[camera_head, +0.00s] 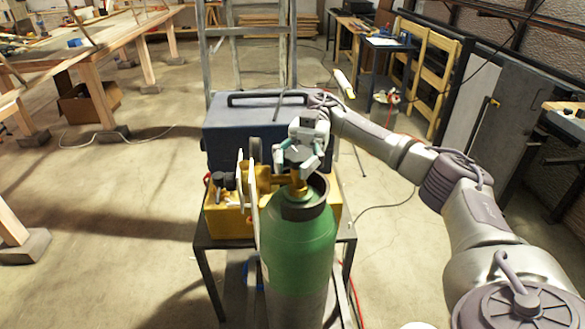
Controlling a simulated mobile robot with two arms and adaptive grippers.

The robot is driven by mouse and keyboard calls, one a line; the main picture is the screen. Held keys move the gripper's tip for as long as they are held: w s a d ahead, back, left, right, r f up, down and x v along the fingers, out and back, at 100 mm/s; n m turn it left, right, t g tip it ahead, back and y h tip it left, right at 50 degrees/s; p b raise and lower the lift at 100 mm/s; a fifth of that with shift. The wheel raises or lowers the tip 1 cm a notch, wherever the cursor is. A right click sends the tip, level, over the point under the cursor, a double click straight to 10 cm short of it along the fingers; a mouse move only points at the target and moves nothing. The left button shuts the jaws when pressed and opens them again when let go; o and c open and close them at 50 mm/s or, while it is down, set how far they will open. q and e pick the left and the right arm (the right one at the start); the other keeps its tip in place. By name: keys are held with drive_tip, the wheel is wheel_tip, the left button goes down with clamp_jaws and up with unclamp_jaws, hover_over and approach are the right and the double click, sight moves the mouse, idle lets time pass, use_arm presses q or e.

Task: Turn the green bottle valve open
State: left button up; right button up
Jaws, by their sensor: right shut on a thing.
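The green bottle (300,245) stands upright in front of a small metal table, with a dark collar around its neck. Its brass valve (297,181) sits at the top, with a dark knob (297,156) above it. My right gripper (298,160) comes down on the valve from above, its fingers on both sides of the dark knob and shut on it. The fingers partly hide the knob. My left gripper is not in view.
A blue case (232,127) and a yellow unit (225,220) stand on the metal table (205,245) close behind the bottle. A ladder (207,60) rises behind. Wooden benches (95,75) stand at left. Open floor (110,220) lies left of the table.

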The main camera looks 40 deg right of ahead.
sight(295, 160)
drive_tip(key=shift+d+r, duration=0.1)
drive_tip(key=shift+r, duration=0.15)
drive_tip(key=o, duration=0.9)
drive_tip(key=shift+o, duration=0.6)
drive_tip(key=shift+w+d+f, duration=0.15)
drive_tip(key=shift+f, duration=0.05)
drive_tip(key=shift+r, duration=0.25)
wheel_tip(295, 160, up, 10)
drive_tip(key=shift+f, duration=0.25)
